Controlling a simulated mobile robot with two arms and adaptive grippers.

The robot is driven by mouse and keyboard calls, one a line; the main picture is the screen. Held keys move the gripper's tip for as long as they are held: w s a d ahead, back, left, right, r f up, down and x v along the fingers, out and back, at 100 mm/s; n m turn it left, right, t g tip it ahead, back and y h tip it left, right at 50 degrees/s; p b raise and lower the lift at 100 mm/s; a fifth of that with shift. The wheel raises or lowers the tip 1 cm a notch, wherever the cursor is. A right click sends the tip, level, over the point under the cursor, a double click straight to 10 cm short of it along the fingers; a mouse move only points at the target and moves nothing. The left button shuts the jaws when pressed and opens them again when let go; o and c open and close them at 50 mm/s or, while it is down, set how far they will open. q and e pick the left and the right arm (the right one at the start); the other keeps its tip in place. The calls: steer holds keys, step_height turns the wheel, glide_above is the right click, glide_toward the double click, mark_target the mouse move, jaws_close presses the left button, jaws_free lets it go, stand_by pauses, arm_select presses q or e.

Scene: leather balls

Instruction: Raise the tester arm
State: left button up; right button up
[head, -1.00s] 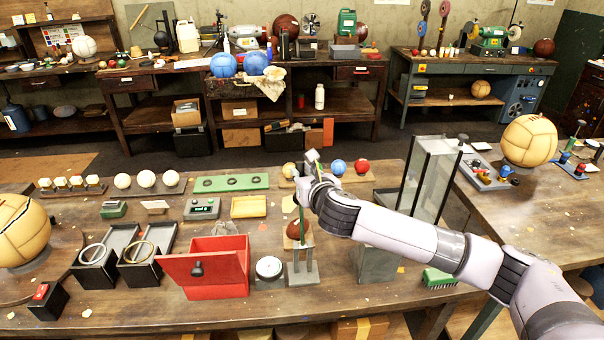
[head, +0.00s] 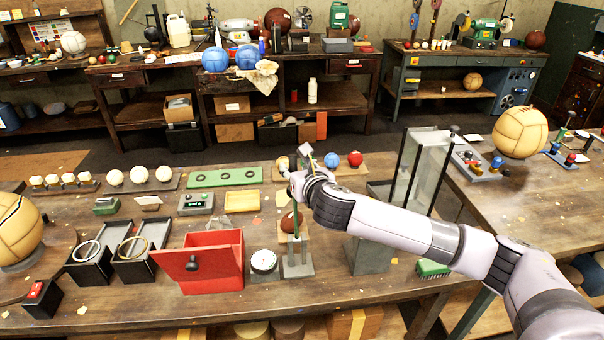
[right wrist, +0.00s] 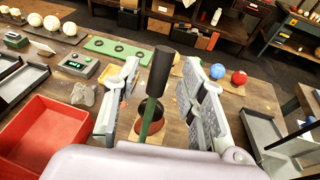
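The tester arm is a green rod (head: 297,224) with a black cylindrical handle, standing nearly upright on the grey tester stand (head: 298,268). In the right wrist view the black handle (right wrist: 160,70) rises between the fingers of my right gripper (right wrist: 158,102), with a gap visible on each side. The fingers are open and apart. In the head view my right gripper (head: 296,178) is at the top of the tester arm and hides the handle. A brown ball (head: 287,222) sits beside the rod. My left gripper is not in view.
A red open box (head: 222,274) and a round white dial (head: 264,261) stand left of the tester. Behind are blue (head: 332,160) and red balls (head: 355,159) and a green tray (head: 225,177).

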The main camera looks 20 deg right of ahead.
steer(key=v, duration=1.1)
steer(key=shift+s, duration=0.2)
steer(key=shift+r, duration=0.1)
